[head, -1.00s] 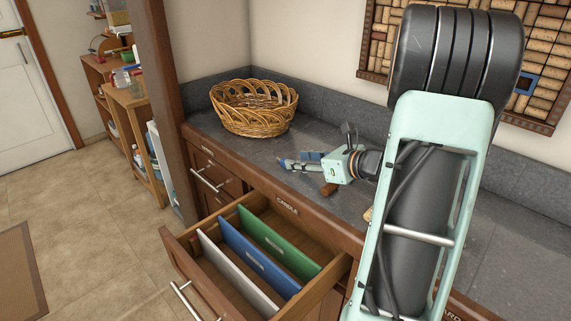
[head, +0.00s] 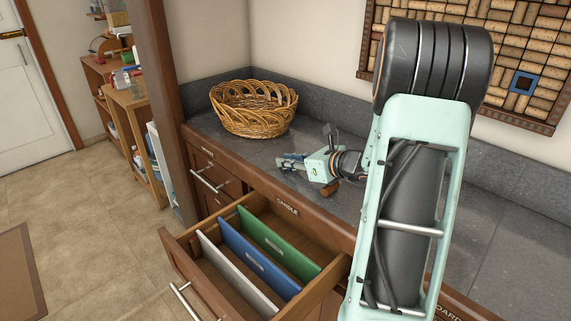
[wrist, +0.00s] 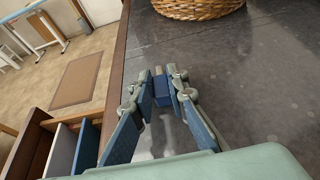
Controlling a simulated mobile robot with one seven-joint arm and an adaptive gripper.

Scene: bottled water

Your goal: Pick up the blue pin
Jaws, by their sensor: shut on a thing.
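A small blue piece, which I take for the blue pin (wrist: 162,94), sits between the fingers of my gripper (wrist: 160,78) in the wrist view. A pale tan part shows at its far end. My gripper is shut on it, with a finger on each side. In the head view my gripper (head: 290,162) is low over the grey counter, left of the arm, and the pin cannot be told apart from the fingers there. Whether the pin touches the counter is not clear.
A wicker basket (head: 254,108) stands at the back of the counter (head: 240,150). Below, an open drawer (head: 335,272) has white, blue and green dividers. A brown cork-like piece (head: 331,188) lies beside my wrist. A cork board (head: 500,50) hangs on the wall.

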